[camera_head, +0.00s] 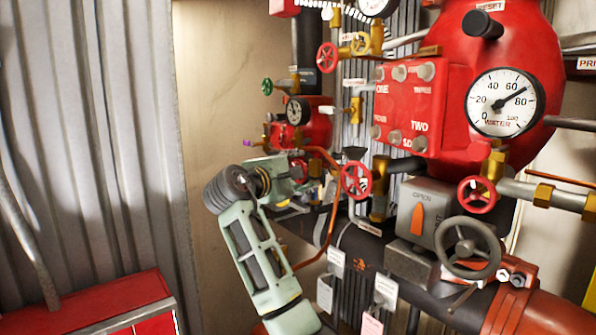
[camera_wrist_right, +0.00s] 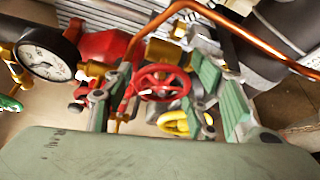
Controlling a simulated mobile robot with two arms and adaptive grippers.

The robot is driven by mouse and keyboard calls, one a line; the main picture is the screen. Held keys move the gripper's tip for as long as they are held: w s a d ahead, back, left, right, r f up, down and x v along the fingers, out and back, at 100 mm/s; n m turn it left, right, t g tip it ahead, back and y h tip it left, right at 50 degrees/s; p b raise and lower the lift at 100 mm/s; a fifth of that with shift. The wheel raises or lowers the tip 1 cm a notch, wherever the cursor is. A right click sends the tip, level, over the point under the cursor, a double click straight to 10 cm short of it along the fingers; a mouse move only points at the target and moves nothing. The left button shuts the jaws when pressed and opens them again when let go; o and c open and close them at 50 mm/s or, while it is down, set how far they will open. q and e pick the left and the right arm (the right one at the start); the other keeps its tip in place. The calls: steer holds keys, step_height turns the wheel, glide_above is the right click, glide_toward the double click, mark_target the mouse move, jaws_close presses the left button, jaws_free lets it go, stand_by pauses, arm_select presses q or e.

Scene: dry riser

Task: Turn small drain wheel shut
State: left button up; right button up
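A small red handwheel (camera_wrist_right: 162,82) shows in the right wrist view, on a brass fitting, between the fingers of my right gripper (camera_wrist_right: 165,72). The fingers are spread, one on each side of the wheel, with gaps visible. I cannot tell how far they reach around its rim. In the head view my right gripper (camera_head: 303,182) is at the lower left of the pipework, and it seems to hide this wheel. No readable label shows which wheel is the drain wheel. My left gripper is not in view.
A copper pipe (camera_wrist_right: 225,25) bends close above the gripper. A yellow handwheel (camera_wrist_right: 180,122) sits just below the red one. Another red wheel (camera_head: 356,180) stands right of the gripper, and a grey wheel (camera_head: 467,248) farther right. A red box (camera_head: 95,305) stands lower left.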

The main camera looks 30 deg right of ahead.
steer(key=c, duration=0.4)
steer(key=shift+r, duration=0.1)
steer(key=shift+c, duration=1.7)
steer(key=shift+m+b, duration=0.3)
steer(key=shift+b, duration=0.35)
steer(key=m+b, duration=0.1)
steer(key=b, duration=0.1)
steer(key=m+h+b, duration=0.1)
steer(key=m+b, duration=0.1)
steer(key=m+t+b, duration=0.1)
steer(key=b, duration=0.1)
steer(key=shift+s+f+h+b, duration=0.1)
steer(key=shift+f+h+b, duration=0.15)
steer(key=shift+h+b, duration=0.15)
arm_select(q)
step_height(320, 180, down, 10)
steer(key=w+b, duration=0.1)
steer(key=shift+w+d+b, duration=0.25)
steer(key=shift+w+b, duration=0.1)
steer(key=shift+b, duration=0.05)
arm_select(e)
steer(key=shift+r+m+h, duration=0.15)
steer(key=shift+m+h, duration=0.15)
steer(key=shift+m, duration=0.7)
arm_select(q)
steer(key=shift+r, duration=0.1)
